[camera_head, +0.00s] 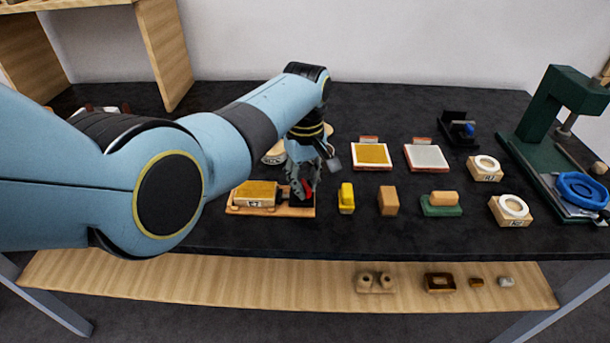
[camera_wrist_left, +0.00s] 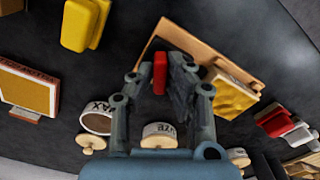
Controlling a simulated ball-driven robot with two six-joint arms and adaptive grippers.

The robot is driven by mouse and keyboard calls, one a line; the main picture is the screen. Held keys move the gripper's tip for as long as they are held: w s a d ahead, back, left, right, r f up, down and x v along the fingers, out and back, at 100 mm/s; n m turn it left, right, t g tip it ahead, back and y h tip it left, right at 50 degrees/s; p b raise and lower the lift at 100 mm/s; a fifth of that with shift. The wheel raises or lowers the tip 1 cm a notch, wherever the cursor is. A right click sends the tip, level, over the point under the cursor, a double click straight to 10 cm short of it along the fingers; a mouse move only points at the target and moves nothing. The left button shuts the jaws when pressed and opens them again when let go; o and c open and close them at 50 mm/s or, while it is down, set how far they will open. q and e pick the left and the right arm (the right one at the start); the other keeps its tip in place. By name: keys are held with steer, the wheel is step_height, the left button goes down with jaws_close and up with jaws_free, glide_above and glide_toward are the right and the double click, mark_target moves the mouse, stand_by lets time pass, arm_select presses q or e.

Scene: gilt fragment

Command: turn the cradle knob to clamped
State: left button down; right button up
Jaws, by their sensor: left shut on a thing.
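The cradle (camera_head: 243,211) is a light wooden board on the black table, left of the table's middle. A gilt fragment block (camera_head: 256,190) with a label on its front lies on it. A black fixture at the board's right end bears the red knob (camera_head: 307,187). My left gripper (camera_head: 303,184) reaches down over this end. In the left wrist view its fingers (camera_wrist_left: 160,80) are shut on the red knob (camera_wrist_left: 159,73). The gold block (camera_wrist_left: 232,95) and the board show behind the right finger. The fingers hide part of the knob, and I cannot read its setting. My right gripper is not in view.
A yellow block (camera_head: 346,197), a tan block (camera_head: 388,200) and a green-based block (camera_head: 441,209) stand right of the cradle. A gold pad (camera_head: 371,155) and a white pad (camera_head: 426,157) lie behind. A green press (camera_head: 545,140) stands far right. Round containers stand close behind the gripper.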

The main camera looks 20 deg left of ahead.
mark_target(305, 184)
arm_select(q)
steer(key=n+p, duration=0.1)
steer(key=n, duration=0.4)
steer(key=shift+r+n+p, duration=0.15)
steer(key=shift+n+p, duration=0.15)
steer(key=shift+p, duration=0.1)
steer(key=n, duration=0.4)
steer(key=shift+p, duration=0.35)
steer(key=shift+w+n, duration=0.1)
steer(key=shift+n, duration=1.1)
steer(key=c, duration=1.3)
jaws_free()
step_height(305, 184, up, 12)
steer(key=shift+f, duration=0.1)
